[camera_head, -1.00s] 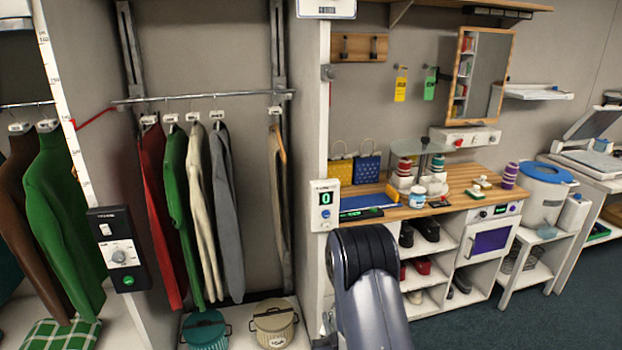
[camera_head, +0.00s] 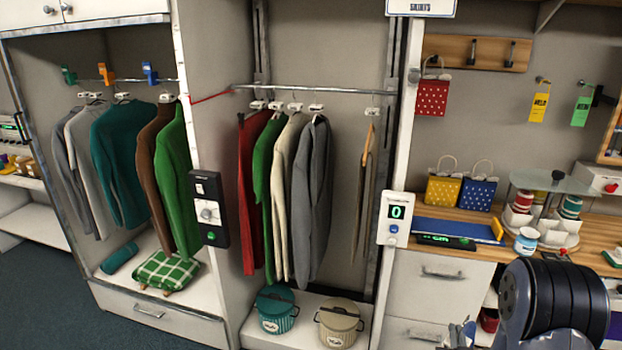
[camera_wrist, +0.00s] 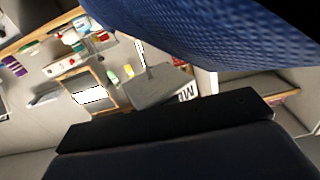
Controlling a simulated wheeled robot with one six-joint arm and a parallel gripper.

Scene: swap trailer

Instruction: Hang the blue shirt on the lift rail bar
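The lift rail bar (camera_head: 345,91) runs level across the middle bay between two upright tracks. A red, a green, a cream and a grey garment hang from its left half, and a thin tan item hangs near its right end. No blue shirt shows on the bar. In the wrist view, blue woven cloth (camera_wrist: 215,28) fills the top right, very close to the camera; it looks like the blue shirt, but its shape is cut off. A dark part of my gripper (camera_wrist: 170,140) fills the bottom. The fingertips and any grip on the cloth are hidden.
A left bay has its own rail (camera_head: 140,80) with several garments and clips. A teal pot (camera_head: 277,310) and a beige pot (camera_head: 340,325) stand below the lift rail. A control box (camera_head: 396,218) reads 0. The bar has free room right of the grey garment.

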